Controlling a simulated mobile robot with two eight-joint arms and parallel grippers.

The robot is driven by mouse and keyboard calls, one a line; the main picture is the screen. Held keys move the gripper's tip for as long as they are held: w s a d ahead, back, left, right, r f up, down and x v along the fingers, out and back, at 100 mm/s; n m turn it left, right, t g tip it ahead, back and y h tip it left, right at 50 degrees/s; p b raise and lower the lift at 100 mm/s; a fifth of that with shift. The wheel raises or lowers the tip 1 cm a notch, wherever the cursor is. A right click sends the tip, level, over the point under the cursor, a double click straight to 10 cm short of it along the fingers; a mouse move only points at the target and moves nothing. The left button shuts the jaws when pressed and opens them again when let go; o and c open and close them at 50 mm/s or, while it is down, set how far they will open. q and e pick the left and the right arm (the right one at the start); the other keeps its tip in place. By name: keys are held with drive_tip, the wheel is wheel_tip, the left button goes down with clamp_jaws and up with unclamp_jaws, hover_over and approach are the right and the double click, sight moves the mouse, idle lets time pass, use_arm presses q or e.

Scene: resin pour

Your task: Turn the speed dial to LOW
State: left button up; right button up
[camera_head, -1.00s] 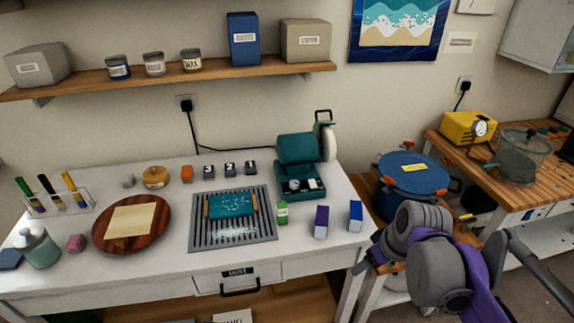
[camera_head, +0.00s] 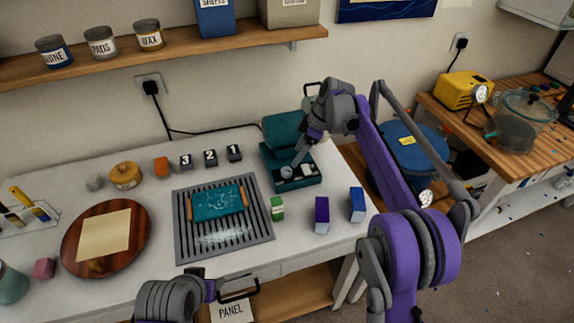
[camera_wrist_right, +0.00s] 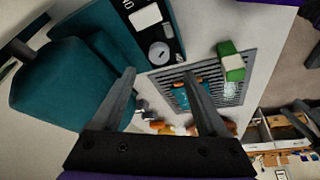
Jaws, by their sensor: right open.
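The teal machine (camera_head: 283,133) stands at the back right of the white table. Its dark front panel carries a round grey speed dial (camera_head: 287,172) and a pale switch plate beside it. In the right wrist view the dial (camera_wrist_right: 160,53) shows just beyond the fingertips; its pointer setting is too small to read. My right gripper (camera_head: 299,156) is over the panel, close to the dial. In the wrist view the right gripper (camera_wrist_right: 160,75) has its fingers apart with nothing between them. My left gripper (camera_head: 215,288) is low at the table's front edge; its fingers are unclear.
A slatted grey tray (camera_head: 180,230) holds a teal piece left of the machine. A blue pot (camera_head: 415,155) is to the right.

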sight(286, 170)
drive_tip(key=x, duration=0.8)
drive_tip(key=shift+w+f, duration=0.1)
drive_tip(key=shift+w, duration=0.05)
drive_tip(key=shift+c, duration=0.2)
clamp_jaws()
